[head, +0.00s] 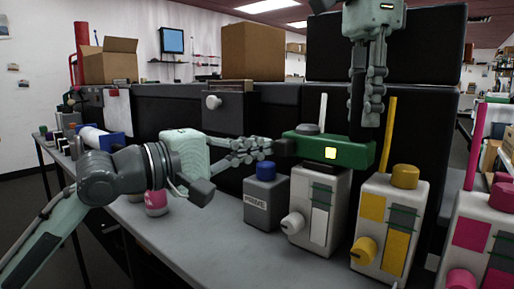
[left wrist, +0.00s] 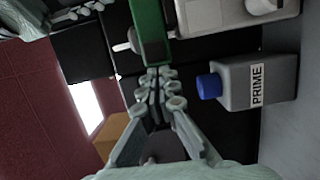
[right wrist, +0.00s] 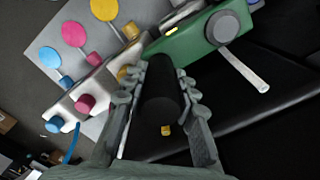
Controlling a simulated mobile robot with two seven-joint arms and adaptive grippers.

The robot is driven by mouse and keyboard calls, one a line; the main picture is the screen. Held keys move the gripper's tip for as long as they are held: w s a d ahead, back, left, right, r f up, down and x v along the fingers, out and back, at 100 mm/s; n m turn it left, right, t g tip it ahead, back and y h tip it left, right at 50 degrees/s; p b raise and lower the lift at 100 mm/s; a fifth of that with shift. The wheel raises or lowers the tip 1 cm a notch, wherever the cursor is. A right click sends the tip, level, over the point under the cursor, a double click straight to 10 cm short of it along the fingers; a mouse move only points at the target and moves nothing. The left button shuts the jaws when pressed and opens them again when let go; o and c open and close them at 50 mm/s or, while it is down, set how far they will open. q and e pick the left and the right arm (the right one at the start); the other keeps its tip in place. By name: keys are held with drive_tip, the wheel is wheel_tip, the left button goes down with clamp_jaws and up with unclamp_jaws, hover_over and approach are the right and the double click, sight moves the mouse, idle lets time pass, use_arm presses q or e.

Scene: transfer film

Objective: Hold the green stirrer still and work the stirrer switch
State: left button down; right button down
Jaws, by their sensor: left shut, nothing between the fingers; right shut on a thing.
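The green stirrer (head: 300,146) is a long bar with a lit yellow square, level above the white-marked dispenser (head: 317,190). My right gripper (head: 367,118) comes down from above and is shut on the stirrer's black handle (right wrist: 160,92), at its right end. My left gripper (head: 270,149) is shut and empty, fingertips close to the dark stub at the stirrer's left end, perhaps the switch. In the left wrist view its tips (left wrist: 158,74) sit right below the end of the green bar (left wrist: 150,30); I cannot tell whether they touch.
A grey PRIME bottle (head: 265,200) with a blue cap stands below my left gripper. Yellow (head: 388,225) and pink (head: 480,240) dispensers stand to the right, and black boxes behind.

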use_arm(q)
drive_tip(key=shift+s+d, duration=0.95)
drive_tip(key=shift+d, duration=0.2)
drive_tip(key=shift+w+a, duration=0.1)
drive_tip(key=shift+a, duration=0.05)
drive_tip(key=s+a, duration=0.3)
drive_tip(key=a, duration=0.8)
drive_tip(key=shift+s, duration=0.2)
use_arm(e)
drive_tip(key=c, duration=1.1)
unclamp_jaws()
